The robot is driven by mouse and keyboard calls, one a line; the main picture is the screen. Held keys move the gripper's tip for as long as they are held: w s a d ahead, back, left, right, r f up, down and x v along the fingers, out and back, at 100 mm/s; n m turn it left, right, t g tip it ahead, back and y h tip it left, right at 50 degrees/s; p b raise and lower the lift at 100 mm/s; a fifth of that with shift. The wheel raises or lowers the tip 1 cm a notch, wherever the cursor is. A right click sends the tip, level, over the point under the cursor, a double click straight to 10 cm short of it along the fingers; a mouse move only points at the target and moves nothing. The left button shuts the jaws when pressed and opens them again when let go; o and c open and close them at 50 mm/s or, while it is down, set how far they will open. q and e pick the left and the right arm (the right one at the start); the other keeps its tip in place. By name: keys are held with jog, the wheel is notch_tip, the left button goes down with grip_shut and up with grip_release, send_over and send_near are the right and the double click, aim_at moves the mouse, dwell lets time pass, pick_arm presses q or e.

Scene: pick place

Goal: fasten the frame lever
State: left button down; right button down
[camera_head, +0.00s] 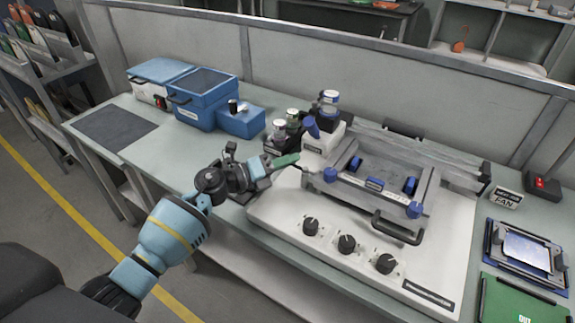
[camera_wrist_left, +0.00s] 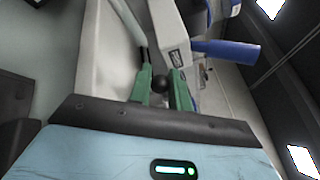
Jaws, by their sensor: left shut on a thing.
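The white test fixture (camera_head: 290,215) stands on the bench with a grey metal frame (camera_head: 345,190) on top, which has blue knobs and a black handle (camera_head: 398,228). My left gripper (camera_head: 292,160) reaches the left side of the frame. In the left wrist view its green fingers (camera_wrist_left: 161,88) are closed on either side of a black ball knob (camera_wrist_left: 160,82), which looks like the end of the frame lever. The lever's arm is mostly hidden, so its angle cannot be told. A blue cylindrical part (camera_wrist_left: 225,50) is just beyond the fingers. My right gripper is not in view.
Blue boxes (camera_head: 200,95) sit at the back left. A fan switch box (camera_head: 505,198), a blue tray (camera_head: 520,252) and a green board (camera_head: 520,303) lie at the right.

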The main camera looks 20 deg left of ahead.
pick_arm(q)
jog(key=shift+w+f+m+g+h+b, duration=0.2)
jog(key=shift+m+g+h+b, duration=0.1)
jog(key=shift+g+h, duration=0.15)
jog(key=shift+r, duration=0.2)
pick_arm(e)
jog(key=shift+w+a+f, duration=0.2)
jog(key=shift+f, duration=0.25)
pick_arm(q)
jog(key=c, duration=1.3)
grip_release()
jog(key=shift+c, duration=0.2)
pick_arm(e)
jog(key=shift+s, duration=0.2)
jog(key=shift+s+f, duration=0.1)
pick_arm(q)
jog(key=shift+s+a, duration=0.1)
jog(key=v, duration=0.7)
jog(key=shift+s+a+b, duration=0.2)
jog(key=shift+b, duration=0.15)
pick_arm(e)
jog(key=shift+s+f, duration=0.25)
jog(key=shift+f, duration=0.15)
